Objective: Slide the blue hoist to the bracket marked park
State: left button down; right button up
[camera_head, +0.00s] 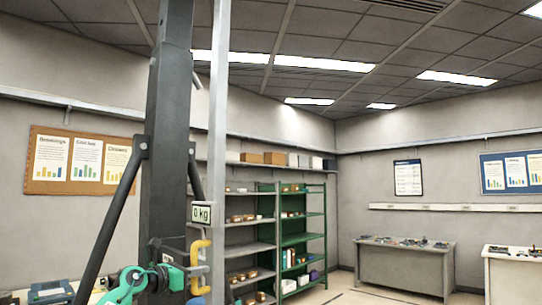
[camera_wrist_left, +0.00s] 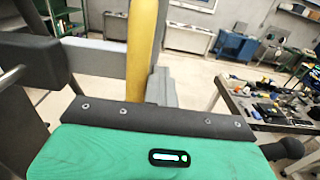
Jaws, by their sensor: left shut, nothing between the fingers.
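I cannot make out a whole blue hoist or a bracket marked park in either view. A yellow handle (camera_head: 201,266) hangs beside the pale upright post, low in the head view. A yellow bar, seemingly the same handle, stands upright in the left wrist view (camera_wrist_left: 146,45). My right gripper is not in view.
A thick dark column (camera_head: 168,120) with slanted braces blocks the middle-left. Green shelving (camera_head: 302,230) stands behind, and a grey bench (camera_head: 405,268) is at the right.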

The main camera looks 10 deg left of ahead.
pick_arm(q)
jog(key=w+a, duration=0.1)
jog(key=a, duration=0.2)
jog(key=shift+w, duration=0.4)
jog(key=shift+s+d+f+p, duration=0.1)
jog(key=shift+d+p, duration=0.1)
jog(key=shift+p, duration=0.2)
jog(key=b+v, duration=0.3)
jog(key=v, duration=0.7)
dwell(0.3)
dwell(0.4)
